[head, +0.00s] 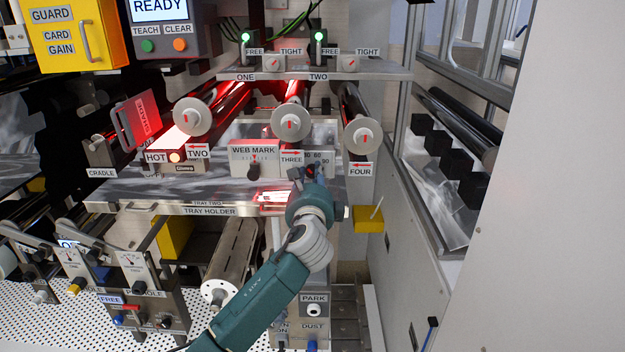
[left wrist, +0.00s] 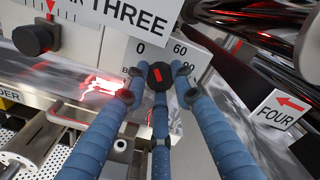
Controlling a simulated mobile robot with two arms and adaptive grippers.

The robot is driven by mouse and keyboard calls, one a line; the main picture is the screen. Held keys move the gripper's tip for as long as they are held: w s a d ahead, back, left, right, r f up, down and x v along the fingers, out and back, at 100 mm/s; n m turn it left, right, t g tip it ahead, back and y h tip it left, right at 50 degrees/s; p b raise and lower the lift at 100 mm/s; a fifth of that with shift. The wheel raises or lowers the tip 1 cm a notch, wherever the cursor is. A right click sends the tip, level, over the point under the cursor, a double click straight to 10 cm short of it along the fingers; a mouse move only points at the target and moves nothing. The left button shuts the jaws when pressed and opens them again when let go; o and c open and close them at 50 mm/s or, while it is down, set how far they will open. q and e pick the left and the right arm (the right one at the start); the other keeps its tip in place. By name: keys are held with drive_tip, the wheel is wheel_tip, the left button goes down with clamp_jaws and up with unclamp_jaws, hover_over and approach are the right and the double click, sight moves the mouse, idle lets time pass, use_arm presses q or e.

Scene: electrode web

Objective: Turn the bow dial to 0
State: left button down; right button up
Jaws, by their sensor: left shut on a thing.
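The bow dial (left wrist: 158,77) is a small black round knob with a red pointer mark, on a pale panel below the THREE sign. In the left wrist view its mark is tilted, with its upper end leaning left toward the printed 0; a 60 is printed to the upper right. My left gripper (left wrist: 160,72) is shut on the dial, with its blue fingers around it. In the head view the gripper (head: 311,178) hides most of the dial and part of its scale. My right gripper is not in view.
The WEB MARK slider (head: 254,160) sits just left of the dial. Rollers with pale end caps (head: 291,122) are above it. The FOUR sign (head: 361,170) and a yellow block (head: 369,219) are to the right. The tray holder ledge (head: 150,208) runs below left.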

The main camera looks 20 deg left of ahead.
use_arm(q)
drive_tip(key=shift+a+r+n+b, duration=0.15)
drive_tip(key=shift+n+b, duration=0.1)
drive_tip(key=shift+n, duration=0.5)
drive_tip(key=shift+r+n+b, duration=0.1)
drive_tip(key=shift+n+b, duration=0.15)
drive_tip(key=shift+n, duration=0.45)
drive_tip(key=shift+a+r+n+b, duration=0.15)
drive_tip(key=shift+n+b, duration=0.1)
drive_tip(key=shift+n, duration=0.5)
drive_tip(key=shift+d, duration=0.1)
drive_tip(key=c, duration=1.4)
unclamp_jaws()
drive_tip(key=shift+c, duration=0.2)
drive_tip(key=shift+s+a+f, duration=0.15)
drive_tip(key=shift+a+f, duration=0.05)
drive_tip(key=shift+s+d+f, duration=0.1)
drive_tip(key=shift+s+d, duration=0.05)
drive_tip(key=shift+d, duration=0.1)
drive_tip(key=v, duration=1.1)
drive_tip(key=shift+s, duration=0.3)
